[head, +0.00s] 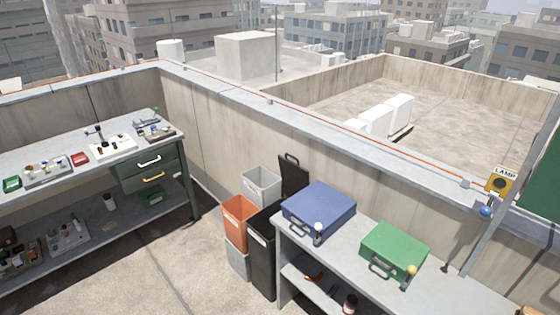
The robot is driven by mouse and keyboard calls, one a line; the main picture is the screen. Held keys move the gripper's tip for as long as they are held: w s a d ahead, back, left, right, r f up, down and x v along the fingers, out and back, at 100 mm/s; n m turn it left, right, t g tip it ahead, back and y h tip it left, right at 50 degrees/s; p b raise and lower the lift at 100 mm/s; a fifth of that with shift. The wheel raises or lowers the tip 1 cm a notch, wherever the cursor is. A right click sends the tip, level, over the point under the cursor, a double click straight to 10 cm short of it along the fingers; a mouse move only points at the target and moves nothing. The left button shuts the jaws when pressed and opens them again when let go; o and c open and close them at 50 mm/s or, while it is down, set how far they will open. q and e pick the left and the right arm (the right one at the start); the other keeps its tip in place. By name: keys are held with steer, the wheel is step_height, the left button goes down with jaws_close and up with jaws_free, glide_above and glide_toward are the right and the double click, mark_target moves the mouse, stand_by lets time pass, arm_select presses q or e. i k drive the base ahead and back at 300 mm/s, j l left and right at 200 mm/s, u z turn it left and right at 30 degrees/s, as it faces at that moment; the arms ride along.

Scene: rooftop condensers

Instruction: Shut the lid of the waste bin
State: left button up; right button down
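The waste bin (263,252) is a tall black bin on the floor, at the left end of the right-hand bench. Its black lid (293,180) stands up, open, behind it against the parapet wall, with a handle at its upper edge. The bench and blue case hide part of the bin's right side. Neither of my grippers is in view.
An orange bin (236,225) and grey bins (262,184) stand close to the black bin's left and back. The right bench (350,255) carries a blue case (320,207) and a green case (396,248). A cluttered workbench (75,180) stands left. Open floor (150,265) lies between.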

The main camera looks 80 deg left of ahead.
mark_target(295, 177)
steer(key=u, duration=2.55)
